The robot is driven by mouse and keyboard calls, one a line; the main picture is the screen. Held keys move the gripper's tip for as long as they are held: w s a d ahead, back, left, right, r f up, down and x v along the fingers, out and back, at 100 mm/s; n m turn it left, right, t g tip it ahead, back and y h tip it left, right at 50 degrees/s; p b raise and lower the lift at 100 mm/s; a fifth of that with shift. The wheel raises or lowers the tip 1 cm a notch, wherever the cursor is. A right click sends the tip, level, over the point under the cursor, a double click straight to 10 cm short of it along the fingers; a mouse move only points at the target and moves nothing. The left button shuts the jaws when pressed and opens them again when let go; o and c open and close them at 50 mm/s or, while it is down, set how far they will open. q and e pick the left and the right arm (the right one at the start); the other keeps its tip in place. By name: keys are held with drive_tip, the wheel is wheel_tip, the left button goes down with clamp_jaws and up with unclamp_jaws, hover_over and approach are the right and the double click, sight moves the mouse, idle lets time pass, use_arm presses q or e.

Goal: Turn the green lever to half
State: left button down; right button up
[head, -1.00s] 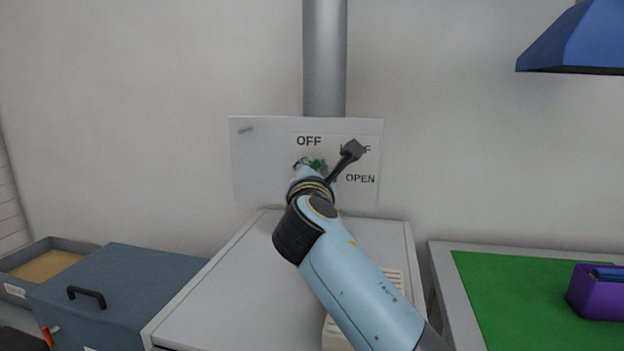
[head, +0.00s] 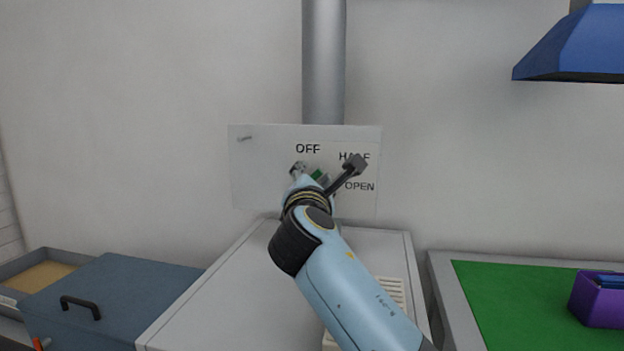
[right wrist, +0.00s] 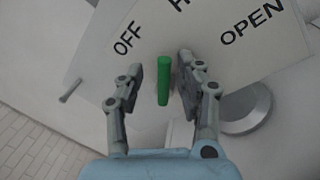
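The green lever (right wrist: 163,80) is a slim bar in front of the white valve panel (head: 260,170). In the right wrist view it stands upright in the picture, between the two fingers of my right gripper (right wrist: 161,66), with a visible gap on both sides. The gripper is open and faces the panel. The OFF label lies up and left of the lever, HALF is cut by the top edge, and OPEN is to the right. In the head view my right gripper (head: 312,172) hides most of the lever; only a bit of green shows. My left gripper is out of view.
A grey pipe (head: 323,60) runs up the wall behind the panel. Below stands a light grey cabinet (head: 240,290). A blue-grey box (head: 120,295) is at left. A green mat (head: 500,300) with a purple bin (head: 598,302) is at right, under a blue hood (head: 575,45).

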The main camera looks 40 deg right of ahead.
drive_tip(key=shift+d, duration=0.15)
drive_tip(key=shift+r, duration=0.15)
wheel_tip(320, 180, up, 10)
drive_tip(key=shift+f, duration=0.2)
idle(0.3)
